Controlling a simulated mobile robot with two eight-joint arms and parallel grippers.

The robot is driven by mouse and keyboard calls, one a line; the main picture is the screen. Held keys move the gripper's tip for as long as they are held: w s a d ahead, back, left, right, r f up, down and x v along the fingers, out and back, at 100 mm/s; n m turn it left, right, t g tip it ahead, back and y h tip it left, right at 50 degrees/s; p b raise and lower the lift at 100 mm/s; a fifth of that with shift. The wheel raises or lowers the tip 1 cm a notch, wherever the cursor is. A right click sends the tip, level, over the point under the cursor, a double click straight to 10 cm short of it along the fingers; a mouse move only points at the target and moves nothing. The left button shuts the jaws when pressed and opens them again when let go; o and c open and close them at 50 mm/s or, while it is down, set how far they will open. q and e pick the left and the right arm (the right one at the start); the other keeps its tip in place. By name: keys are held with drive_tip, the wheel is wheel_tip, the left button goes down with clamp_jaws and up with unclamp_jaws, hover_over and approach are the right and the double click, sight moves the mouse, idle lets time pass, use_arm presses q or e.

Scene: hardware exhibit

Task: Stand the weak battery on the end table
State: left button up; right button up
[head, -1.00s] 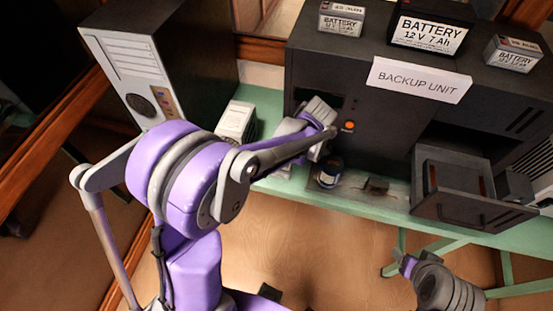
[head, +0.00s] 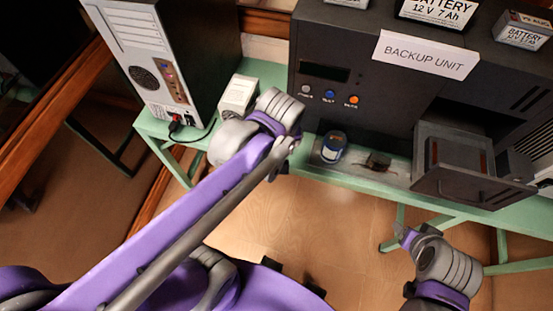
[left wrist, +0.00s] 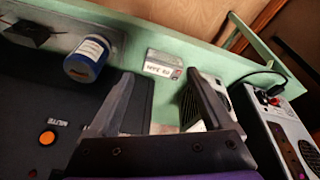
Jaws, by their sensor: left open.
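Batteries with white labels stand on top of the dark backup unit: a black one (head: 437,12) and a smaller grey one (head: 523,30). None is visibly marked weak. The unit's drawer (head: 470,192) is pulled out, with a dark block (head: 460,157) inside that I cannot identify. No separate end table can be made out; a green table (head: 352,194) carries the unit. My left gripper (left wrist: 162,78) is open and empty, its fingers above the table beside the unit; the wrist hides it in the head view. My right gripper (head: 402,238) is low in front of the table, its jaws unclear.
A blue jar (head: 333,147) and a small dark item (head: 378,161) sit on a grey tray before the unit. A white box (head: 237,95) and a computer tower (head: 150,65) stand left. A flat card (left wrist: 163,64) lies on the table. Floor in front is clear.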

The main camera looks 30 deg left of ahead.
use_arm(q)
drive_tip(key=shift+s+d+f+m+t+h, duration=0.25)
drive_tip(key=shift+s+m+t, duration=0.2)
drive_tip(key=shift+s+m, duration=0.6)
drive_tip(key=shift+s+d+f+m+t+h, duration=0.2)
drive_tip(key=shift+s+f+m+t, duration=0.3)
drive_tip(key=shift+m, duration=1)
drive_tip(key=shift+s+d+f+m+t+h, duration=0.15)
drive_tip(key=shift+s+d+m+t+h, duration=0.15)
drive_tip(key=shift+s+m, duration=0.75)
